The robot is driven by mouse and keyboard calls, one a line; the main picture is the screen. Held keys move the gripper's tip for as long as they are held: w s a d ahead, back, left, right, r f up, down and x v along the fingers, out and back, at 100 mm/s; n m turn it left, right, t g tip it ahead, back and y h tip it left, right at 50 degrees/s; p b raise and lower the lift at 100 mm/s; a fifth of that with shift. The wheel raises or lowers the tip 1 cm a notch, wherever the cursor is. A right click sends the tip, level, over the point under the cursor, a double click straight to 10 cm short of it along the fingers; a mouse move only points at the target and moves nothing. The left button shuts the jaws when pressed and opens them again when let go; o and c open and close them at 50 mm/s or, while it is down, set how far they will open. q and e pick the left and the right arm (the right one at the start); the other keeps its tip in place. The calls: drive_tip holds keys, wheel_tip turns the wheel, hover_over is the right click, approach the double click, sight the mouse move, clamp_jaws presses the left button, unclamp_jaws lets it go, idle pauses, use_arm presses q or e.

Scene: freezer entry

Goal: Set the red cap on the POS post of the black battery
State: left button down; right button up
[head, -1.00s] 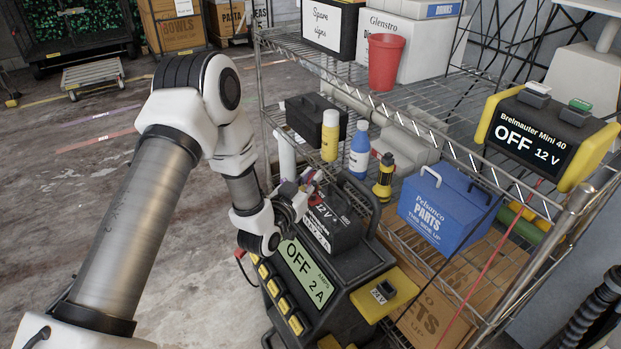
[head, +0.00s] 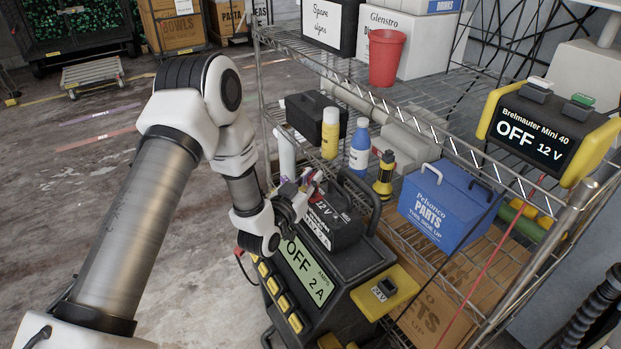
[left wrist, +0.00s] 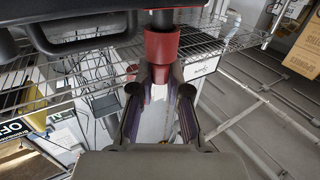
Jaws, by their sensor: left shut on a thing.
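The black battery (head: 335,224), with a white 12 V label, sits on top of the dark charger (head: 350,268). My left gripper (head: 300,193) is at the battery's left rear, its fingers partly hidden by its own links. In the left wrist view, the left gripper (left wrist: 160,80) is shut on the red cap (left wrist: 161,46), which stands upright between the fingertips. A dark part is right above the cap at the top edge; I cannot tell whether they touch. The POS post cannot be made out clearly. My right gripper is not in view.
A wire shelf behind holds a yellow can (head: 330,139), a blue bottle (head: 360,148) and a blue parts box (head: 447,207). A Brelmauter unit (head: 535,132) stands at right. Floor at left is open.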

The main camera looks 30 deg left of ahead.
use_arm(q)
drive_tip(key=shift+f+b, duration=0.55)
drive_tip(key=shift+f, duration=0.25)
drive_tip(key=c, duration=1.1)
unclamp_jaws()
drive_tip(key=shift+o, duration=0.2)
drive_tip(key=s, duration=1.2)
